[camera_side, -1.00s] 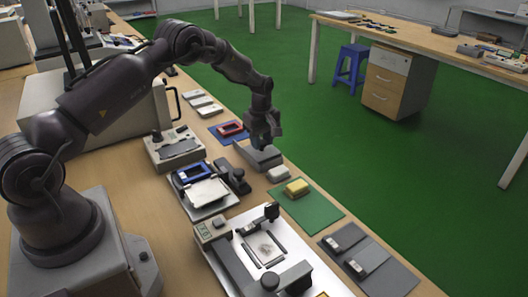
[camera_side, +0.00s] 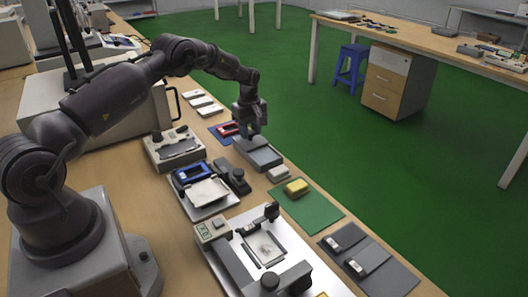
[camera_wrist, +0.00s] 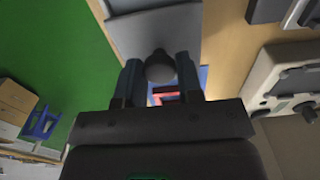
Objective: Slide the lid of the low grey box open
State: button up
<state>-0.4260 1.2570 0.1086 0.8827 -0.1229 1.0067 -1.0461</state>
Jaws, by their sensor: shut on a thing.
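The low grey box (camera_side: 267,160) sits near the table's right edge in the side view. Its lid (camera_side: 246,144) is shifted toward the far end, and a darker grey area of the box shows on the near side. In the wrist view the lid (camera_wrist: 155,32) is a plain grey plate with a round dark knob (camera_wrist: 160,66). My gripper (camera_side: 250,133) is over the lid's far end. In the wrist view my gripper (camera_wrist: 160,75) has its two fingers on either side of the knob, shut on it. The box's inside is not clearly visible.
A red-framed item on a blue mat (camera_side: 219,133) lies close beside my gripper. A small light block (camera_side: 278,174) and a yellow block on a green mat (camera_side: 308,212) lie nearer. A device with a grey panel (camera_side: 174,149) stands left. Green floor lies right.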

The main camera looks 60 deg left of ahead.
aim_at(250, 132)
jog(key=o, duration=0.5)
jog(key=shift+r, duration=2.55)
